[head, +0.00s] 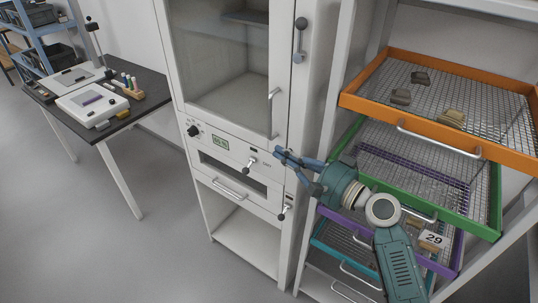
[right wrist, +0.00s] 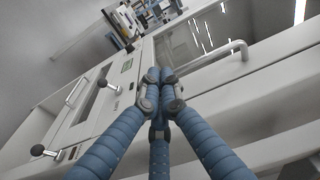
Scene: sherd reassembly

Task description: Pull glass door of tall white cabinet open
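The tall white cabinet (head: 213,128) stands in the middle of the head view. Its glass door (head: 225,60) looks closed, with a vertical bar handle (head: 271,112) low on its right edge. In the right wrist view the door handle (right wrist: 222,52) is right of and beyond the fingertips. My right gripper (head: 284,158) is below the handle, in front of the control panel, and apart from the handle. In the wrist view its blue fingers (right wrist: 160,76) come together at the tips with nothing between them. My left gripper is not in view.
Mesh trays in orange (head: 420,65), green (head: 495,205) and purple frames jut from a rack at the right. Black-knobbed levers (head: 251,163) stick out of the cabinet front. A dark table (head: 140,108) with tools stands left. The floor between is clear.

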